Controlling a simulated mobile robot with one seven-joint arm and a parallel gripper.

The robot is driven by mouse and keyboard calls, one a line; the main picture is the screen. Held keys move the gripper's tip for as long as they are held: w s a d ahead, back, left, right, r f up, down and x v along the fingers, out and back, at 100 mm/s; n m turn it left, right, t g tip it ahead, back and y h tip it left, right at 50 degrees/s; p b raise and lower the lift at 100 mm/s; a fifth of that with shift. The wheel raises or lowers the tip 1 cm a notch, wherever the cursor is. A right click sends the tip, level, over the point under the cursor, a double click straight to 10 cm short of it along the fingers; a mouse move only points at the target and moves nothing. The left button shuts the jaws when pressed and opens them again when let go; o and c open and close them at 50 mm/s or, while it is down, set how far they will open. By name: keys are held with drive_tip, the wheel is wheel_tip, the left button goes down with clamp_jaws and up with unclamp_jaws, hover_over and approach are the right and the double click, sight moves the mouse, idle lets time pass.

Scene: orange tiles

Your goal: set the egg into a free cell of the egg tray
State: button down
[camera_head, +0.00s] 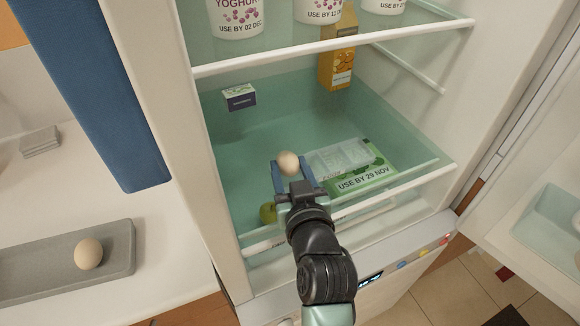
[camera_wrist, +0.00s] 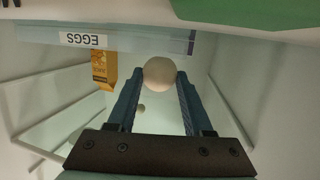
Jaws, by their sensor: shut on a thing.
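My gripper (camera_head: 291,178) is shut on a pale egg (camera_head: 288,162), over the lower part of the fridge. The egg also shows between the fingertips in the wrist view (camera_wrist: 159,74). A clear, pale tray with hollows (camera_head: 340,157), which looks like the egg tray, is just right of the held egg in the head view. I see no egg in it, but its cells are hard to make out. In the wrist view a bluish translucent strip with an upside-down EGGS label (camera_wrist: 83,40) crosses the top left.
A green pack (camera_head: 365,181) marked USE BY 29 NOV is beside the clear tray. An orange carton (camera_head: 338,68) and a small box (camera_head: 239,97) stand farther back. A green round fruit (camera_head: 268,213) is near the front. A shelf edge (camera_head: 335,48) runs above. Another egg (camera_head: 88,253) rests in a grey tray (camera_head: 35,270).

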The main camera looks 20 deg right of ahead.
drive_tip(key=shift+f+b, duration=0.7)
drive_tip(key=shift+f, duration=0.2)
drive_tip(key=shift+c, duration=1.1)
unclamp_jaws()
drive_tip(key=v, duration=1.3)
drive_tip(key=shift+b, duration=0.4)
